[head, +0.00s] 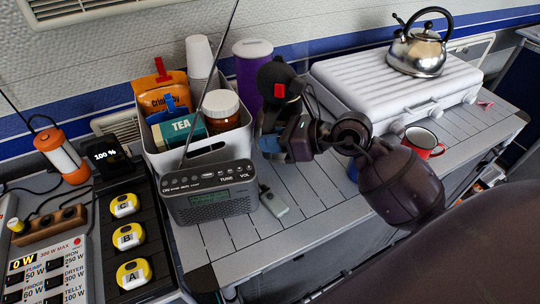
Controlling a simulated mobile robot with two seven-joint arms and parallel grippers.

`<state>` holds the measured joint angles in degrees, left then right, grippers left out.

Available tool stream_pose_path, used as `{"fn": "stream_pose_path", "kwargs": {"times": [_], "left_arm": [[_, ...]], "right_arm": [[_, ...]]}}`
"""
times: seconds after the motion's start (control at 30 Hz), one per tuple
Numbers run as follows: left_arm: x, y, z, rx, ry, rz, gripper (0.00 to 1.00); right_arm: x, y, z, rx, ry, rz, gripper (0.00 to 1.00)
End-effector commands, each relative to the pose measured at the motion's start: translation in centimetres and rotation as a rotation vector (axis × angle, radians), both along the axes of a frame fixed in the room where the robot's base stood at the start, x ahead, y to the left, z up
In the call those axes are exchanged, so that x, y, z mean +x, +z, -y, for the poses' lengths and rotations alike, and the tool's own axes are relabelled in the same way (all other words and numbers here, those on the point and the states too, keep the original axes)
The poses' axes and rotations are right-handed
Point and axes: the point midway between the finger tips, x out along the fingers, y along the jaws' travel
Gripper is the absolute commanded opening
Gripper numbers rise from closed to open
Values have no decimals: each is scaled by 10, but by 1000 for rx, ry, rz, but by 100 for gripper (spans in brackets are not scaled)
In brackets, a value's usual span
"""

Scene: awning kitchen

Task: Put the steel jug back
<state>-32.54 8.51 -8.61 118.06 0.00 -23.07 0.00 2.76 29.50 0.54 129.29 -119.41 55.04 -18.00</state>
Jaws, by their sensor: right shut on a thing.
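My right gripper (283,135) comes in from the right and is above the table, just right of the white caddy. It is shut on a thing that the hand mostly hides. A grey-blue sliver (268,149) below the fingers looks like part of the steel jug; its full shape, handle and rim are hidden. I cannot tell if it touches the table. No other steel jug shows. A shiny steel kettle (418,52) stands apart, on the white ribbed stove lid. My left gripper is not in view.
A purple canister (248,75) stands behind my gripper. A radio (209,192) and small grey remote (273,203) are in front. The white stove (350,75) and a red mug (421,142) are right. Bare slats lie at front centre.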

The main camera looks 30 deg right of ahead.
Motion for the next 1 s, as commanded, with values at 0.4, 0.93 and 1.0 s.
{"fn": "stream_pose_path", "kwargs": {"times": [0.4, 0.93, 1.0], "left_arm": [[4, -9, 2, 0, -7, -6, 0], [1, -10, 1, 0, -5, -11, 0], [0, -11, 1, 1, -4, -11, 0]], "right_arm": [[0, -49, -1, 2, 1, 1, 0], [0, -52, 0, 0, 0, -3, 29], [0, -52, 0, 0, 0, -3, 38]]}}
